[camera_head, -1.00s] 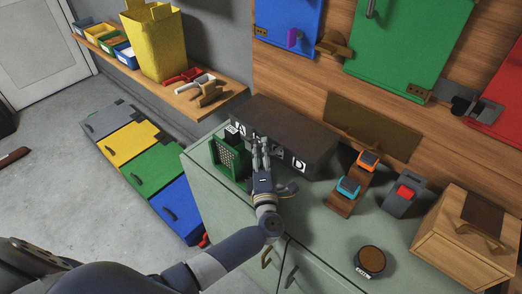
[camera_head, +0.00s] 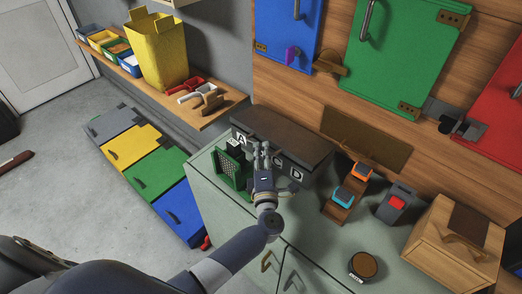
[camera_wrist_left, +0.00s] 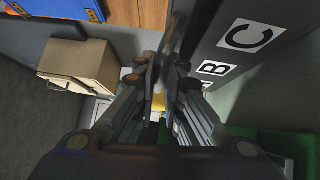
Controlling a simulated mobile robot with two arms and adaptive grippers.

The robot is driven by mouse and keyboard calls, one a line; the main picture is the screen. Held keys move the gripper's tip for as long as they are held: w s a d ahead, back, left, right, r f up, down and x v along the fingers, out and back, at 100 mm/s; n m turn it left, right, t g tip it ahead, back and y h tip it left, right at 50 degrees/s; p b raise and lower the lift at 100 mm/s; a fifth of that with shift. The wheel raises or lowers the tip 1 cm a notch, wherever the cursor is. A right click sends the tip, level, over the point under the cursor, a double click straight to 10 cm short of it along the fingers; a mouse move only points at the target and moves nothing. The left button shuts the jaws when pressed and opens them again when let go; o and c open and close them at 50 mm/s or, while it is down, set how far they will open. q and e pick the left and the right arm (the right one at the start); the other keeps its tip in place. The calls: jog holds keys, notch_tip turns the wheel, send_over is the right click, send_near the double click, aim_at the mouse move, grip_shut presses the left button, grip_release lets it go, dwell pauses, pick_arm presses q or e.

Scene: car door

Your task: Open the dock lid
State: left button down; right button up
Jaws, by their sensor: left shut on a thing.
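The dock is a dark box with white letter labels along its front (camera_head: 240,138), standing at the back left of the counter. Its dark lid (camera_head: 285,130) lies across the top. My left gripper (camera_head: 262,147) is at the middle of the dock's front edge, its fingers shut on the lid's edge and partly hiding the labels. In the left wrist view my fingers (camera_wrist_left: 168,75) are close together around a dark edge; the labelled front (camera_wrist_left: 245,35) shows to the right with C and B. How far the lid is raised, I cannot tell. My right gripper is not in view.
A green perforated holder (camera_head: 232,170) stands left of my gripper. To the right are a wooden stand with blue and orange items (camera_head: 338,212), a grey block with a red button (camera_head: 395,203), a round puck (camera_head: 364,266) and a wooden box (camera_head: 436,252). The counter's front middle is clear.

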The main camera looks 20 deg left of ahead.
pick_arm(q)
notch_tip(320, 180, up, 8)
jog(key=w+d+p, duration=0.1)
jog(key=w+p, duration=0.1)
jog(key=p, duration=0.3)
jog(key=shift+w, duration=0.4)
jog(key=c, duration=1.7)
grip_release()
jog(key=shift+f, duration=0.1)
jog(key=v, duration=1.2)
